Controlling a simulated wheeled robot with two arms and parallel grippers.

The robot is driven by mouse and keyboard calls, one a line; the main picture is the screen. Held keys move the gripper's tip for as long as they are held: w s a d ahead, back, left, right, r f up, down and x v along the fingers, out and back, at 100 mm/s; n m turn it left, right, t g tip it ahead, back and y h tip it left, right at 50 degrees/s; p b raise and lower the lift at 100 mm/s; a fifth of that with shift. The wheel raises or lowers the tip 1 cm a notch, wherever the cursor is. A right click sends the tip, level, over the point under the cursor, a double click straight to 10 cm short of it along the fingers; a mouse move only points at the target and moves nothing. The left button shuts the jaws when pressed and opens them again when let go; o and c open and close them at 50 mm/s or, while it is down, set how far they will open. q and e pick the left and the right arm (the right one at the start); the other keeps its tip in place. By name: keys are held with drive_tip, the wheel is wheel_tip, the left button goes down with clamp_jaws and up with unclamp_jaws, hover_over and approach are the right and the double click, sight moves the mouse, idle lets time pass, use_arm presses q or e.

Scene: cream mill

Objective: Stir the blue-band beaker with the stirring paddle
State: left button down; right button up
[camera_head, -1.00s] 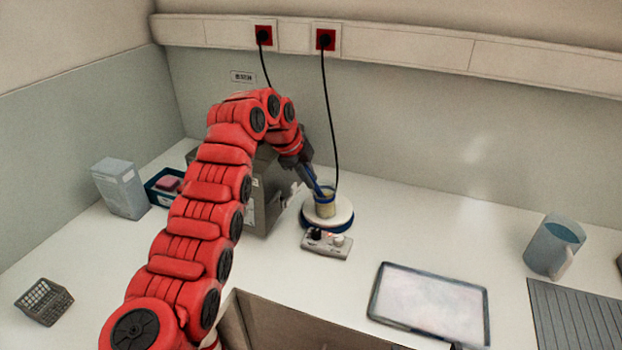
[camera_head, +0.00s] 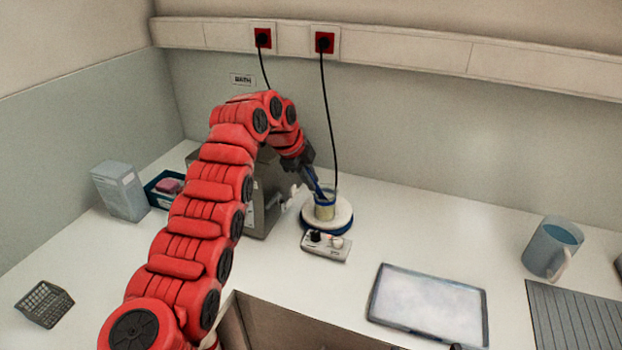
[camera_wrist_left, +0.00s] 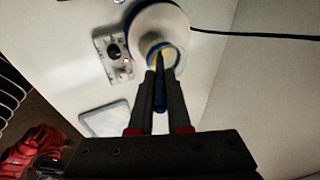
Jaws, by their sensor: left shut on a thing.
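The blue-band beaker (camera_head: 325,208) stands upright on a round white plate with a blue base (camera_head: 341,218). It holds a pale yellowish content and also shows in the left wrist view (camera_wrist_left: 174,57). My left gripper (camera_head: 308,168) is above the beaker and shut on the blue stirring paddle (camera_head: 317,187). In the left wrist view the paddle (camera_wrist_left: 159,88) runs from between the fingers (camera_wrist_left: 160,95) into the beaker's mouth. The paddle's lower end is hidden inside the beaker. My right gripper is not identifiable in these views.
A control box with knobs (camera_head: 326,252) sits in front of the plate. A metal box (camera_head: 262,205) stands left of it, partly behind my arm. A tray (camera_head: 428,305) and a blue jug (camera_head: 550,248) are to the right. A black cable (camera_head: 329,115) hangs behind the beaker.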

use_arm(q)
drive_tip(key=shift+r+p, duration=1.6)
drive_tip(key=shift+r, duration=0.8)
drive_tip(key=shift+r+p, duration=2)
drive_tip(key=shift+r, duration=0.5)
